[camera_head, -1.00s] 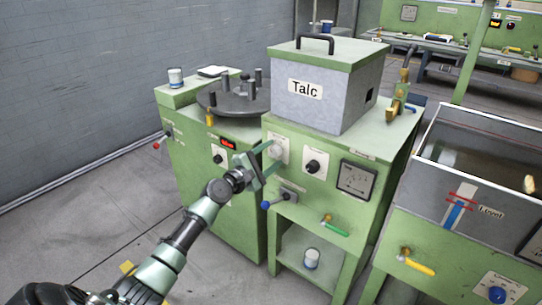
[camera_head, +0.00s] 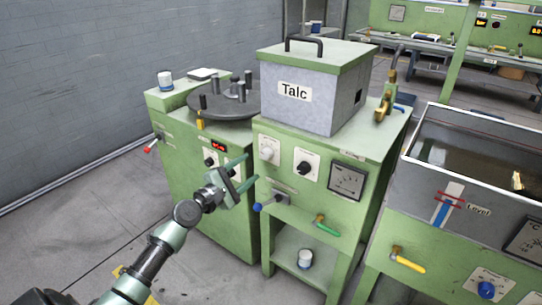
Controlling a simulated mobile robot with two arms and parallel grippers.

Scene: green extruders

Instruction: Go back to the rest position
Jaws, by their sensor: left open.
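My left gripper (camera_head: 246,171) is open and empty. Its two green fingers point at the front panel of the green talc machine (camera_head: 335,215), just left of a white knob (camera_head: 268,150). The gripper appears apart from the knob. My left arm reaches in from the bottom left. My right gripper is not in view.
A grey box labelled Talc (camera_head: 310,105) sits on the machine. A round dark turntable (camera_head: 222,103) stands to its left. A water tank (camera_head: 470,165) is at right, with a yellow-handled valve (camera_head: 408,263) below. Grey floor at left is clear.

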